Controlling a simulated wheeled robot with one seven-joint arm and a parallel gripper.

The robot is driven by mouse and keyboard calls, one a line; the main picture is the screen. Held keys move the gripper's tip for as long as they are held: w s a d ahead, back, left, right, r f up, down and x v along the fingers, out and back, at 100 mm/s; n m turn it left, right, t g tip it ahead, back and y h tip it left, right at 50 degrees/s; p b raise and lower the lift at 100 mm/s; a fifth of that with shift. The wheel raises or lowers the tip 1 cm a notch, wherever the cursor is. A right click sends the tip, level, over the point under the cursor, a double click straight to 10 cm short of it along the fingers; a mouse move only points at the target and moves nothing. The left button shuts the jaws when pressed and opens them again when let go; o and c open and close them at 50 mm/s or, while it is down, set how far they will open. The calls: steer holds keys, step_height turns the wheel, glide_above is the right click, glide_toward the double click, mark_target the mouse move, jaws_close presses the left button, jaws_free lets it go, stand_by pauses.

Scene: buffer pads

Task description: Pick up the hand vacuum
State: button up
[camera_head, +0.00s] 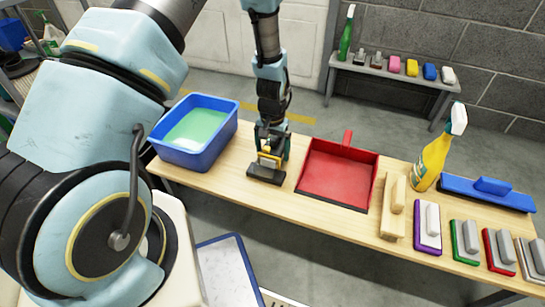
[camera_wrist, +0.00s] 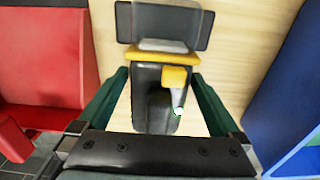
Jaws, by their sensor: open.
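The hand vacuum (camera_head: 266,174) stands on the wooden table between a blue tub and a red dustpan. In the wrist view the hand vacuum (camera_wrist: 150,122) shows a black body, a yellow band and button, and a wide dark grey nozzle at the top. My gripper (camera_head: 272,138) is straight above it, pointing down, and hides part of it in the head view. In the wrist view the two green fingers of my gripper (camera_wrist: 160,78) are open, one on each side of the body, with pale table showing beside it. Whether the fingers touch it I cannot tell.
The blue tub (camera_head: 233,125) with green liquid is close on the left, the red dustpan (camera_head: 335,178) close on the right. Farther right are a wooden brush (camera_head: 391,218), a yellow spray bottle (camera_head: 432,160), a blue brush (camera_head: 460,192) and several pads.

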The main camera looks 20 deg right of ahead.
steer(key=shift+c, duration=0.2)
steer(key=shift+r, duration=0.1)
jaws_close()
stand_by(0.5)
